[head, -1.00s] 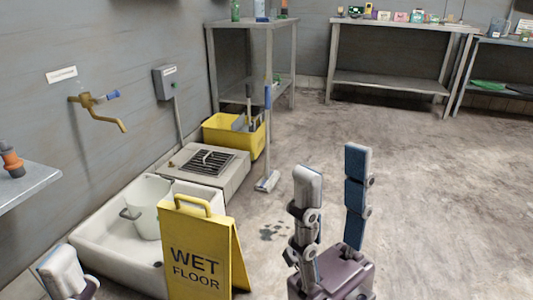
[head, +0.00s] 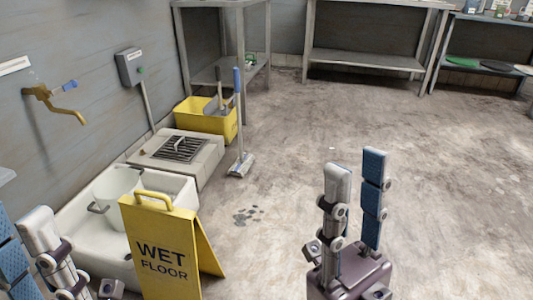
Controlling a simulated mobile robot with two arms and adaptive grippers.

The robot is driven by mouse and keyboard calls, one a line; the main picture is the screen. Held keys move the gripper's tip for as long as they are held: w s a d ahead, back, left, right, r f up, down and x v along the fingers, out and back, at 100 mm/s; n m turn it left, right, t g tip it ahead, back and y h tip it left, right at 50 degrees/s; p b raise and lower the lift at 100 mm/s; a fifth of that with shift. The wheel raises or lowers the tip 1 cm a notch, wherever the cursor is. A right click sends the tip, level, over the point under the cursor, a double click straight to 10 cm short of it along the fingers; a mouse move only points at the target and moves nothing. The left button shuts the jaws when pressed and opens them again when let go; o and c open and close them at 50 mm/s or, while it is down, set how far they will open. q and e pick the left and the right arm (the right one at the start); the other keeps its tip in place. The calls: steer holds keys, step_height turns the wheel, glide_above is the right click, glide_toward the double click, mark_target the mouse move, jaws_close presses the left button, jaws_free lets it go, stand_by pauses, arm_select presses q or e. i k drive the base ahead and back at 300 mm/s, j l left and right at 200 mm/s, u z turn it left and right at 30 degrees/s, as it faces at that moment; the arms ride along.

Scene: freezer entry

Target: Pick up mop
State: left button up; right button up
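The mop (head: 239,125) stands upright on the floor in the head view, left of centre, with a blue grip at the top and a pale flat head (head: 241,165) at the bottom. It is beside the yellow bin and the shelf leg. My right gripper (head: 356,164) is at the lower middle, its two fingers pointing up and apart, empty. It is nearer to me than the mop and to its right. My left gripper (head: 20,235) shows at the lower left edge, partly cut off, with a gap between its fingers and nothing seen in it.
A yellow wet floor sign (head: 160,245) stands in front of a white basin (head: 75,225) holding a white bucket (head: 118,190). A floor drain block (head: 165,158) and yellow bin (head: 190,122) lie behind. Metal shelves (head: 365,60) line the back. The floor at centre and right is clear.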

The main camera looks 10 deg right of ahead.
mark_target(241, 165)
steer(key=i+l+z, duration=0.5)
steer(key=l+z, duration=0.2)
steer(key=i+l+z, duration=0.35)
steer(key=i+u, duration=0.4)
steer(key=i+l+u, duration=0.25)
steer(key=i+u, duration=0.2)
steer(key=i+j+u, duration=0.15)
steer(key=u, duration=0.25)
steer(key=i+u, duration=0.95)
steer(key=u, duration=0.2)
